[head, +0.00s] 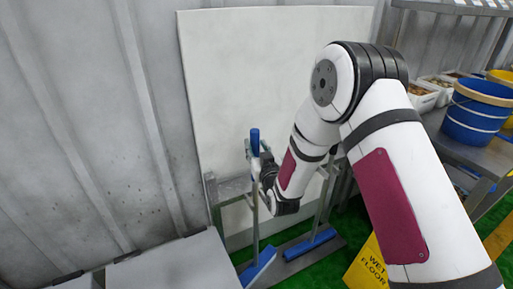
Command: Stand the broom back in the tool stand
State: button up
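A broom with a blue grip (255,142), a thin grey handle and a blue head (259,267) stands nearly upright in the head view. The grey tool stand (215,203) is a metal frame against the pale wall panel, just behind the broom. A second blue-headed tool (310,244) stands in it, its upper part hidden by my arm. My gripper (262,168) is at the upper handle, just below the blue grip. Its fingers are small, dark and partly hidden, so I cannot tell whether they are closed on the handle.
Grey cabinet tops (175,264) fill the lower left, close to the broom. A yellow wet-floor sign (370,264) stands to the right of the stand. A steel table (462,150) with a blue bucket (477,112) and white crates is at the right. Green floor shows between.

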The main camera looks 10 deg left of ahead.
dwell(0.3)
jog(key=shift+s+r, duration=0.1)
jog(key=shift+r, duration=0.05)
jog(key=v, duration=1.1)
jog(key=shift+s+p, duration=0.4)
jog(key=shift+p, duration=0.05)
jog(key=shift+d, duration=0.15)
